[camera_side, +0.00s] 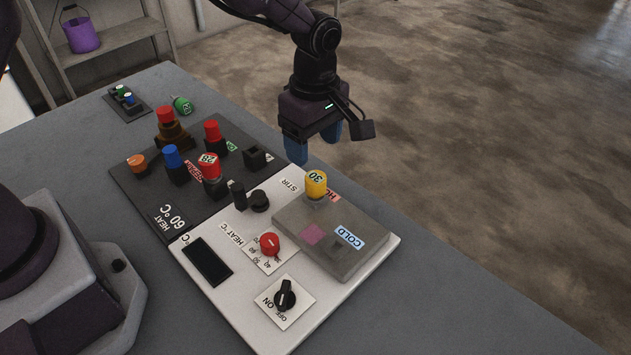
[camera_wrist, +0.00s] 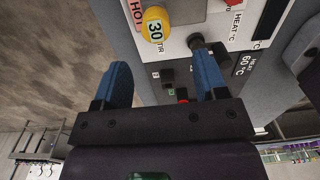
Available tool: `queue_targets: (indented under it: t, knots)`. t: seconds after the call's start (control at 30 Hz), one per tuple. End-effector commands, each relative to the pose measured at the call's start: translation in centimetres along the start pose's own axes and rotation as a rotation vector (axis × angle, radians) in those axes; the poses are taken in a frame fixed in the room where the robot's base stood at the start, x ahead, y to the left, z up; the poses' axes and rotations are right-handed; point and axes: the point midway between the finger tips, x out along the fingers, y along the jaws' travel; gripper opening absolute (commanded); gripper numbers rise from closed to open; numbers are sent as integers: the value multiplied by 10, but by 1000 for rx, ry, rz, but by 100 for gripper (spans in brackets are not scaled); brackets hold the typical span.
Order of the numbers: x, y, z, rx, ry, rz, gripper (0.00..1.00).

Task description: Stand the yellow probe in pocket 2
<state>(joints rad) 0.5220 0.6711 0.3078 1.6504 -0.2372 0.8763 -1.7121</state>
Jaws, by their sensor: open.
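The yellow probe (camera_side: 316,184), marked 30, stands upright at the HOT corner of the grey block on the white unit. It also shows at the top of the wrist view (camera_wrist: 154,24). My gripper (camera_side: 314,143) is open and empty, above and behind the yellow probe in the side view. In the wrist view its blue fingers (camera_wrist: 162,66) are spread, with the probe beyond the tips. An empty-looking black pocket (camera_side: 255,158) sits on the dark HEAT 60 °C panel. I cannot read which pocket is number 2.
The dark panel (camera_side: 150,195) carries red, blue and orange-capped pieces in holders. A black knob (camera_side: 259,201) stands close to the probe. A small rack (camera_side: 126,103) and a green-capped piece (camera_side: 182,105) lie at the back. The bench's right front is clear.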

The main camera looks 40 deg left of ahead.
Motion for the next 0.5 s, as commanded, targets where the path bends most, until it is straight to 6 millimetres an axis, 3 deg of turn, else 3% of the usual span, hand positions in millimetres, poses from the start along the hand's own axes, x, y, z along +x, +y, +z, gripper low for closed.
queue_targets:
  t: [0.17,0.5]
  knots:
    - [3,4,1,23,-13,14,66]
    - [47,4,0,21,-11,12,66]
